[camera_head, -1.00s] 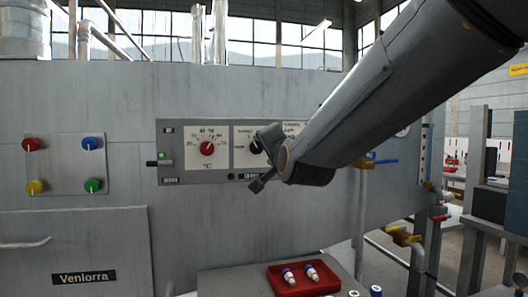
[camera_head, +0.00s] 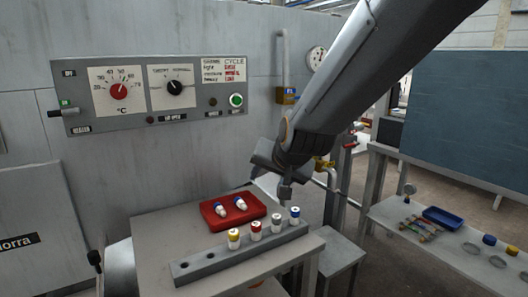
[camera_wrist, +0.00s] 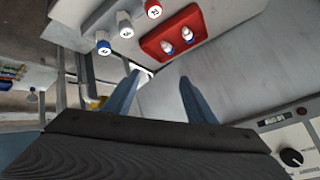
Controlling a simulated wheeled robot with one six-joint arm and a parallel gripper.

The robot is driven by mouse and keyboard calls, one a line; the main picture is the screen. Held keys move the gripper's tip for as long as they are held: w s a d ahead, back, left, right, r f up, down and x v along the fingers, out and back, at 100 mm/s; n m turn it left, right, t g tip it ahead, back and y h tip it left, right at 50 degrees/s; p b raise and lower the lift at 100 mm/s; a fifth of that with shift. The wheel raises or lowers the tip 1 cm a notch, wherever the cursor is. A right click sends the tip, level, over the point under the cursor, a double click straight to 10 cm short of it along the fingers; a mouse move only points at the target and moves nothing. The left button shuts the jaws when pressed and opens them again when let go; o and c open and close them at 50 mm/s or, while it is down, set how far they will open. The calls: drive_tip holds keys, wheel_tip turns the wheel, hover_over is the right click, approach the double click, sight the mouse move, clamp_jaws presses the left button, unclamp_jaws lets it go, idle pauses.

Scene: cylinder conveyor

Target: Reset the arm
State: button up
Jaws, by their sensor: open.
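My arm reaches in from the upper right in the head view. My gripper (camera_head: 273,178) hangs at its end, in front of the grey machine wall and above the far right part of the table. In the wrist view my gripper (camera_wrist: 158,85) shows two blue fingers spread apart with nothing between them. The fingers touch nothing that I can see.
A grey table (camera_head: 155,232) bears a red tray (camera_head: 207,217) with two capped cylinders lying in it and a grey rack (camera_head: 215,264) with several upright cylinders. The control panel (camera_head: 140,122) is on the wall behind. A side table (camera_head: 395,240) stands at right.

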drive_tip(key=s+d+f+n+g+h+p, duration=0.1)
drive_tip(key=s+d+f+g, duration=0.3)
drive_tip(key=s+d, duration=0.5)
drive_tip(key=s+d+f+n+g+h+p, duration=0.1)
drive_tip(key=s+d+f+g, duration=0.3)
drive_tip(key=s+d+f, duration=0.4)
drive_tip(key=s+d+h+p, duration=0.1)
drive_tip(key=s+d, duration=0.1)
drive_tip(key=s, duration=0.5)
drive_tip(key=shift+s+n+g, duration=0.3)
drive_tip(key=shift+g, duration=0.1)
